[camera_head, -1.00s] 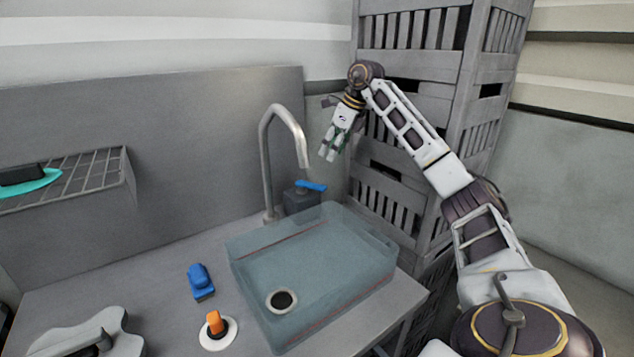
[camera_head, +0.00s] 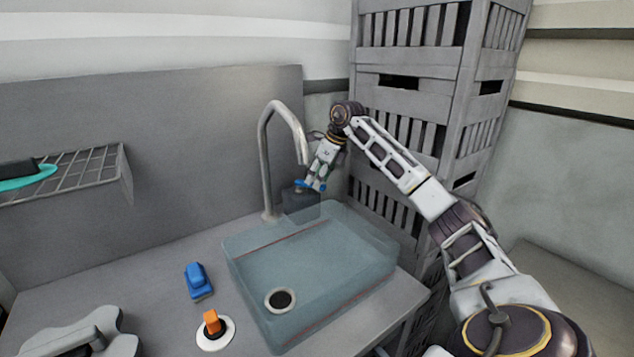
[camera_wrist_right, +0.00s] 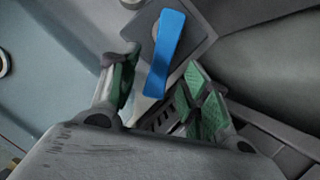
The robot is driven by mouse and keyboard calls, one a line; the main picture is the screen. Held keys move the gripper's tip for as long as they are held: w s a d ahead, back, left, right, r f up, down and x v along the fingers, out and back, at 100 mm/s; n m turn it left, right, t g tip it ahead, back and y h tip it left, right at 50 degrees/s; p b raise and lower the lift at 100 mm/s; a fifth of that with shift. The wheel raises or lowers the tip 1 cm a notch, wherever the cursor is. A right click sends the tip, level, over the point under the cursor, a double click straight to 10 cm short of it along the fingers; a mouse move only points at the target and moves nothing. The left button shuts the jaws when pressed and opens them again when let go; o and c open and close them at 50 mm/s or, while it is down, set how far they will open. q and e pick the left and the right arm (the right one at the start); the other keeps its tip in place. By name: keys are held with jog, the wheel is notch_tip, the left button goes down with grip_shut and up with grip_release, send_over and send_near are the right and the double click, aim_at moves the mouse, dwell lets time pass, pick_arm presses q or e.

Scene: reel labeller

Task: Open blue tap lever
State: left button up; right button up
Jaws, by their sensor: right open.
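The blue tap lever (camera_wrist_right: 166,52) sits on a grey tap block (camera_head: 302,207) behind the basin. In the right wrist view the lever runs lengthwise, its near end between the two green-padded fingers of my right gripper (camera_wrist_right: 155,95). The fingers are open, with a gap on each side of the lever. In the head view my right gripper (camera_head: 313,181) is at the lever, just right of the curved metal spout (camera_head: 268,150), and hides part of it. My left gripper is not in view.
The glassy blue basin (camera_head: 240,272) with a drain (camera_head: 280,299) lies in front of the tap. A blue object (camera_head: 198,281) and an orange knob (camera_head: 212,322) are left of it. Stacked grey crates (camera_head: 425,65) stand behind my right arm. A wire shelf (camera_head: 90,176) hangs at left.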

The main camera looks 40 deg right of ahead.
jog(key=shift+x, duration=0.75)
grip_shut()
